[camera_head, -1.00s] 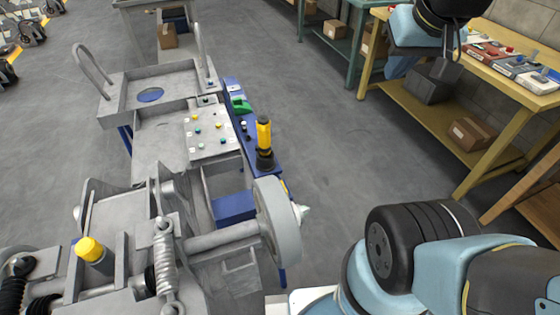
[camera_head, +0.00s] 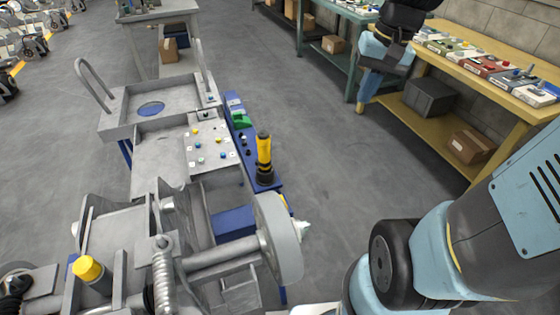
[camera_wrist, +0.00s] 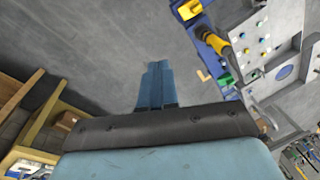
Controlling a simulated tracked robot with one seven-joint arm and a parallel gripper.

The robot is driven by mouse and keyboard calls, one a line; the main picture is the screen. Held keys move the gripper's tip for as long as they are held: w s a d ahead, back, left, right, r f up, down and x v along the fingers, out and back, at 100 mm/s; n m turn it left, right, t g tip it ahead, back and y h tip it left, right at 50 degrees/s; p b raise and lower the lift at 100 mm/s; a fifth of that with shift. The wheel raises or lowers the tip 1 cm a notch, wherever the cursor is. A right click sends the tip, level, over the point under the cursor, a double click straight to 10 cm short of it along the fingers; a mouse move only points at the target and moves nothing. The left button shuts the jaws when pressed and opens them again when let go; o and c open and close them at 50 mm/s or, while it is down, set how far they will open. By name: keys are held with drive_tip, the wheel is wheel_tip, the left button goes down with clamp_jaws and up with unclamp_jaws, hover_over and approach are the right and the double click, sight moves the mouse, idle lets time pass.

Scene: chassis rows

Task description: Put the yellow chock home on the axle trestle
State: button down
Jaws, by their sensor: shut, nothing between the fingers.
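A small yellow piece (camera_wrist: 188,10) lies on the blue ledge in the wrist view and may be the yellow chock. In the head view only a sliver of yellow (camera_head: 284,201) shows there, mostly hidden by the wheel. The axle (camera_head: 222,254) runs to a grey wheel (camera_head: 278,238) on the chassis; I cannot tell which part is the trestle. My gripper (camera_head: 362,108) points down, shut and empty, over the floor between the chassis and the yellow bench. Its blue fingers (camera_wrist: 157,82) are together in the wrist view, apart from the chassis.
A yellow-and-black tool (camera_head: 264,158) stands upright on the blue ledge (camera_head: 236,112), beside a panel of coloured knobs (camera_head: 208,144). A yellow-capped post (camera_head: 88,268) is at lower left. A yellow bench (camera_head: 470,85) stands at right. The floor (camera_head: 335,150) between is clear.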

drive_tip(key=w+a+f+m+g+y, duration=0.1)
drive_tip(key=w+f+m+g+y, duration=0.5)
drive_tip(key=f, duration=0.9)
drive_tip(key=w+f+m+g+y, duration=0.15)
drive_tip(key=w+f+y, duration=0.4)
drive_tip(key=f, duration=0.95)
wheel_tip(320, 180, down, 14)
drive_tip(key=w+a+m+t+y, duration=0.1)
drive_tip(key=a+m+t+y, duration=0.1)
drive_tip(key=m+y, duration=0.25)
drive_tip(key=shift+m, duration=0.4)
drive_tip(key=x, duration=1.3)
drive_tip(key=shift+s+a+f, duration=0.1)
drive_tip(key=shift+s+a, duration=0.05)
drive_tip(key=shift+s, duration=0.1)
